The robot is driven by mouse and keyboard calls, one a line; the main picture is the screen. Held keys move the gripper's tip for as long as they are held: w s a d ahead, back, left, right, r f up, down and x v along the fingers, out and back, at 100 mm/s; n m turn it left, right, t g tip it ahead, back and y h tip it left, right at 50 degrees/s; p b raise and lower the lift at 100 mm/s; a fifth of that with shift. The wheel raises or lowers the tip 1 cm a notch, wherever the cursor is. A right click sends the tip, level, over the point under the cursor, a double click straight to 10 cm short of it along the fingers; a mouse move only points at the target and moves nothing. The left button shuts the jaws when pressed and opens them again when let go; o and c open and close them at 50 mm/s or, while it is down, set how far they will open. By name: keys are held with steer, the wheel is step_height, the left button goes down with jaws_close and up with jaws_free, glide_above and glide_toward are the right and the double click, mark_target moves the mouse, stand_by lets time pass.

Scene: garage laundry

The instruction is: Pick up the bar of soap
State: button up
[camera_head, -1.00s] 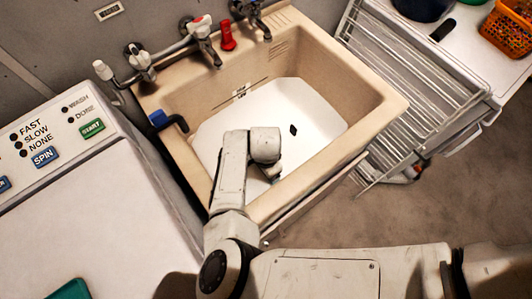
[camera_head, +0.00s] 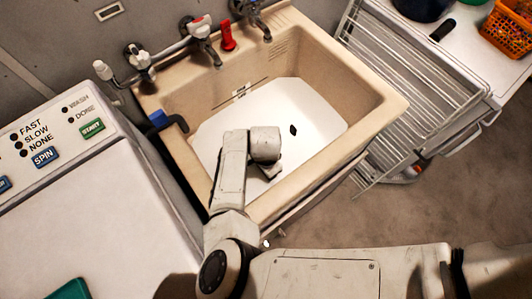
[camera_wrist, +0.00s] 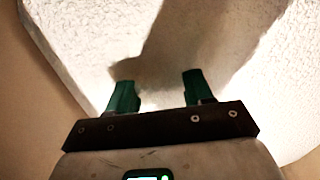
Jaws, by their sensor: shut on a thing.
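My gripper (camera_wrist: 153,92) shows in the wrist view with its two green fingers apart, shut on a pale thing, which I take to be the bar of soap. The soap's outline is hard to tell from the white surface behind it. In the head view my arm reaches down into the beige sink (camera_head: 375,105). The gripper is mostly hidden there behind the arm's end, and the soap cannot be made out. The sink's white bottom (camera_head: 315,105) has a small dark mark. In the wrist view this rough white surface (camera_wrist: 85,40) carries a dark shadow.
Taps (camera_head: 200,30) and a red fitting (camera_head: 228,36) stand along the sink's back rim. A blue-ended piece (camera_head: 160,120) is at its left rim. The washing machine (camera_head: 100,220) is at left. A wire rack (camera_head: 410,100) and orange basket (camera_head: 508,28) are at right.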

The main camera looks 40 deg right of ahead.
step_height(320, 180, up, 10)
steer(key=shift+f, duration=0.1)
stand_by(0.4)
